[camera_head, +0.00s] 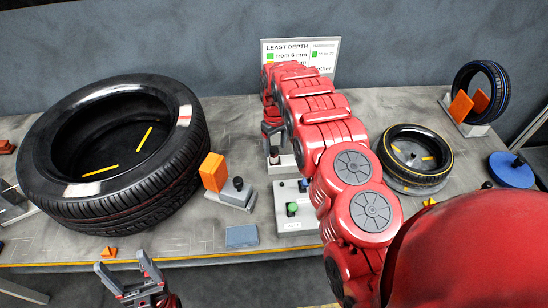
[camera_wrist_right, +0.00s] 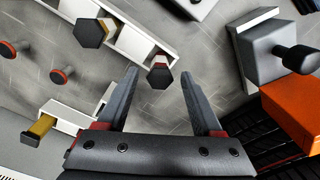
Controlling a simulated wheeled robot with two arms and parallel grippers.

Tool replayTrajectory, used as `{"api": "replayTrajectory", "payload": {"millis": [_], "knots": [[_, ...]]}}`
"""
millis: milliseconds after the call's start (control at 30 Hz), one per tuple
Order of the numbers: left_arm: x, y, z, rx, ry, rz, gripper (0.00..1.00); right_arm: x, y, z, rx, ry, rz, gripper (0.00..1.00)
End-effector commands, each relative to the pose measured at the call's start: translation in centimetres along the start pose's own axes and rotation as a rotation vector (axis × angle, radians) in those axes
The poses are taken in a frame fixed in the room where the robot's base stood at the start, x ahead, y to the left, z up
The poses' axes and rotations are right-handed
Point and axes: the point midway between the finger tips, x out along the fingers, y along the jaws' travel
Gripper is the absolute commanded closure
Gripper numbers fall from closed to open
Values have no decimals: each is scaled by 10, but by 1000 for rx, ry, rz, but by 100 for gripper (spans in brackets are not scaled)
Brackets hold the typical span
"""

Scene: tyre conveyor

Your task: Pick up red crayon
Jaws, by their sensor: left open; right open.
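In the right wrist view, a dark hexagonal peg with a red edge (camera_wrist_right: 160,72), which may be the red crayon, stands at the end of a white holder (camera_wrist_right: 132,42). My right gripper (camera_wrist_right: 160,76) is open, with its fingertips on either side of that peg in the picture. I cannot tell whether they are level with it. In the head view, my right gripper (camera_head: 272,132) is above a small dark peg (camera_head: 274,156) at a white block (camera_head: 284,165). My left gripper (camera_head: 123,264) is open and empty at the table's front edge.
A large tyre (camera_head: 165,180) lies at left. A smaller yellow-marked tyre (camera_head: 415,168) lies at right and a blue-marked tyre (camera_head: 498,92) stands behind it. An orange block (camera_head: 213,172) stands beside the large tyre. A white button box (camera_head: 292,222) is near the middle.

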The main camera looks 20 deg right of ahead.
Motion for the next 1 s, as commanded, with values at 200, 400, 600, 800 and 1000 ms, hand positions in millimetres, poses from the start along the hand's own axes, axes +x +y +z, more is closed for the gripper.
{"api": "replayTrajectory", "payload": {"millis": [200, 400, 600, 800, 1000], "knots": [[13, -1, -2, 0, 0, 0, 26, 17, 0, -2, 0, -1, 0, 32], [14, -1, -2, 0, 0, 0, 26, 38, 0, -4, 0, 1, 1, 32], [12, -1, -2, 0, 0, 0, 26, 50, -1, -3, 0, -2, -1, 32], [12, -1, -2, 0, 0, 0, 26, 50, -1, -4, 0, 1, 0, 32], [12, -1, -2, 0, 0, 0, 26, 50, -1, -4, 0, 1, 0, 45]]}}
